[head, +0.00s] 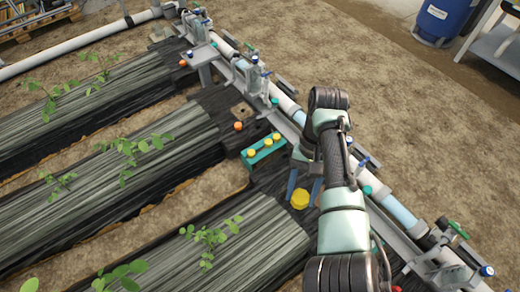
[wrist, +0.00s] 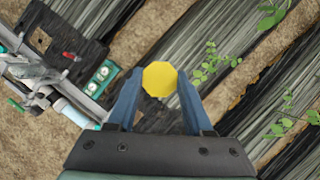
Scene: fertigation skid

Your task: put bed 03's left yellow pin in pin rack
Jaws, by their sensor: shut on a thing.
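My gripper (head: 303,191) has blue fingers and is shut on a yellow pin (head: 300,200). In the wrist view the pin's round yellow head (wrist: 160,79) sits between the two fingertips (wrist: 160,84). The pin's lower part is hidden, and I cannot tell how far it is above the ground. A teal block (head: 262,154) with three round yellow tops lies just up and left of my gripper in the head view. It looks like a pin rack, but no label is readable.
Black-covered beds (head: 130,150) with small green plants lie left in the head view. A pale pipe (head: 400,213) with grey brackets and valves runs diagonally past my arm. A dark plate (wrist: 62,45) with a red part shows in the wrist view. Bare soil (head: 400,100) lies beyond the pipe.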

